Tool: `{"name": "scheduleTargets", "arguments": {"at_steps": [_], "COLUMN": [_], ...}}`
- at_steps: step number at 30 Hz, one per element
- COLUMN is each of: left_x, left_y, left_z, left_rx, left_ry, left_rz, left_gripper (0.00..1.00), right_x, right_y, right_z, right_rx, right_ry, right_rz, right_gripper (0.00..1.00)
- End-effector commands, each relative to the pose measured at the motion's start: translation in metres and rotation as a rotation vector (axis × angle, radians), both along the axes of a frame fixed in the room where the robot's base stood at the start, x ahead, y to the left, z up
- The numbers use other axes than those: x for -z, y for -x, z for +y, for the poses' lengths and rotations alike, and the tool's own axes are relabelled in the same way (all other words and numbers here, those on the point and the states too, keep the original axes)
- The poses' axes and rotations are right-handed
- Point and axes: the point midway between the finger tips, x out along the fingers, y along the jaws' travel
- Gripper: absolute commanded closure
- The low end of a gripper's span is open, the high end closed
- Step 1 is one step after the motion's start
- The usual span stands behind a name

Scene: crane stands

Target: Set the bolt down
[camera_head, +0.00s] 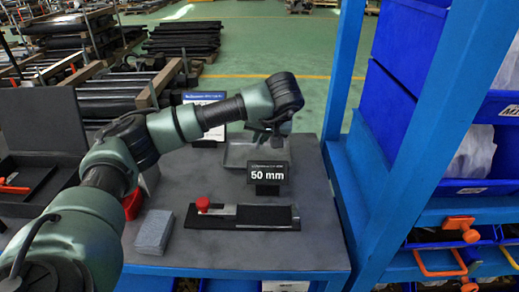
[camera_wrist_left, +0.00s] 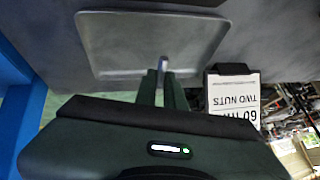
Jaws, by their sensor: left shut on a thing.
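My left gripper (camera_head: 268,133) hangs over the back right of the grey table, above a shallow grey tray (camera_head: 234,153). In the left wrist view its two dark fingers (camera_wrist_left: 162,85) are shut on a small shiny metal piece, the bolt (camera_wrist_left: 163,63). The bolt shows against the tray (camera_wrist_left: 98,50), near the tray's edge closest to the gripper. Most of the bolt is hidden between the fingers, and I cannot tell whether it touches the tray. In the head view the bolt cannot be made out. My right gripper is out of view.
A "50 mm" sign (camera_head: 268,175) stands in front of the tray. A black gauge strip with a red knob (camera_head: 203,204) and a grey block (camera_head: 154,232) lie nearer. A blue rack post (camera_head: 342,70) rises at the right. A "TWO NUTS" sign (camera_wrist_left: 232,95) is beside the tray.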

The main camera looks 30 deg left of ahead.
Motion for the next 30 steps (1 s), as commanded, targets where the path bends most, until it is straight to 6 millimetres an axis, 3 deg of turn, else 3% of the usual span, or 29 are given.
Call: {"name": "scheduleTargets", "arguments": {"at_steps": [10, 21, 22, 23, 30], "left_x": [0.042, 0.047, 0.046, 0.046, 0.046], "left_y": [0.001, 0.000, 0.000, 0.000, 0.000], "left_z": [0.000, 0.000, 0.000, 0.000, 0.000], "left_rx": [0.000, 0.001, 0.001, 0.001, 0.001], "left_ry": [0.001, 0.000, 0.000, 0.000, 0.000], "left_rz": [0.002, 0.000, 0.001, 0.001, 0.001], "left_gripper": [1.00, 1.00, 0.85, 0.81, 0.81], "right_x": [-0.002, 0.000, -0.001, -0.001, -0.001], "right_y": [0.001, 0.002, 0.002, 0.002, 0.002], "right_z": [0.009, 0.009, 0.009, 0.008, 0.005], "right_rx": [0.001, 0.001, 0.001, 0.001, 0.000], "right_ry": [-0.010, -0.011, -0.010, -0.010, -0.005], "right_rz": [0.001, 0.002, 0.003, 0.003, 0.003], "right_gripper": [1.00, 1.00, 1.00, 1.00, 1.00]}}
